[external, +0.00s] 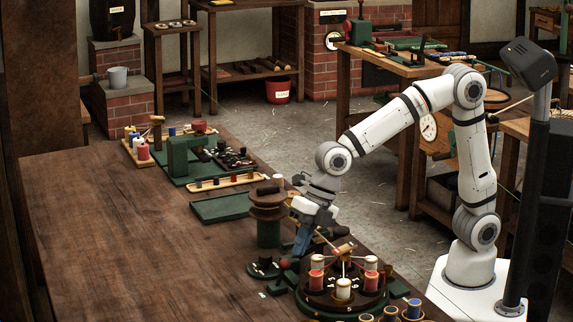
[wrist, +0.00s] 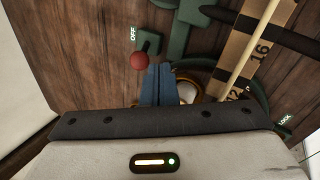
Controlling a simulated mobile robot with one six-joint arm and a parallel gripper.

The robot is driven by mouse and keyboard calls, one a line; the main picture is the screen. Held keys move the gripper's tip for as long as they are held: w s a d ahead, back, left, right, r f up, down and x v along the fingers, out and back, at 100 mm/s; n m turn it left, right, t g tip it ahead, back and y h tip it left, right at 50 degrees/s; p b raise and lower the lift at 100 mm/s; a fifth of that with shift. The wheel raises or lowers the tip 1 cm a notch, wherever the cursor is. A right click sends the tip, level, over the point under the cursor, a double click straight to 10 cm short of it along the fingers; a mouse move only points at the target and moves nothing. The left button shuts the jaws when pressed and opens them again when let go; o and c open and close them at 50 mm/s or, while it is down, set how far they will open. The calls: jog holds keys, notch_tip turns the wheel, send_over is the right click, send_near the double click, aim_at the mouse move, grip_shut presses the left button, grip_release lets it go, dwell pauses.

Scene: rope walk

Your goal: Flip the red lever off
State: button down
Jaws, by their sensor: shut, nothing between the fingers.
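The red lever shows in the wrist view as a red ball knob (wrist: 139,61) beside a dark green mount (wrist: 149,42). A white "OFF" label (wrist: 133,33) is just left of the mount. In the external view the red knob (external: 285,264) is small, low beside my gripper. My gripper (external: 300,248) points down over the table with its blue fingers shut and empty. In the wrist view the fingertips (wrist: 159,68) are just right of the knob; I cannot tell whether they touch it.
A round dark green stand (external: 345,303) with several thread spools is close on the right. A wooden scale strip (wrist: 250,50) with a pale rod is right of the fingers. The table's left part (external: 130,240) is clear.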

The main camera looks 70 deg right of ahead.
jog(key=shift+x, duration=1.05)
jog(key=shift+r, duration=0.1)
jog(key=shift+w+a+r+p, duration=0.1)
jog(key=shift+r+p, duration=0.1)
jog(key=shift+p, duration=0.6)
jog(key=shift+a+g+h+p, duration=0.1)
jog(key=shift+g+h+p, duration=0.25)
jog(key=shift+g+h, duration=0.05)
